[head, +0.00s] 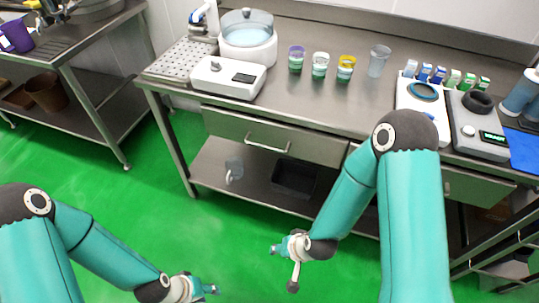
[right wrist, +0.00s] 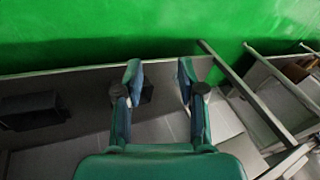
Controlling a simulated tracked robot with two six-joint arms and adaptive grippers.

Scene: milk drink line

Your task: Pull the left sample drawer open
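The left sample drawer (head: 225,125) is a grey metal drawer front under the steel bench, with a bar handle (head: 268,144) on it. It looks shut, its front flush with the bench frame. My left gripper (head: 213,289) is low at the bottom of the head view, over the green floor and well apart from the handle; its finger gap is not clear. My right gripper (head: 274,251) is below and in front of the bench, also apart from the drawer. In the right wrist view the right gripper (right wrist: 159,75) has its fingers spread with nothing between them.
The bench top (head: 310,98) carries a water bath (head: 248,50), a white device (head: 228,78), several cups and small cartons, and scales (head: 480,125). A dark bin (head: 293,178) and a clear jug (head: 234,168) are on the lower shelf. The green floor (head: 140,190) before the bench is free.

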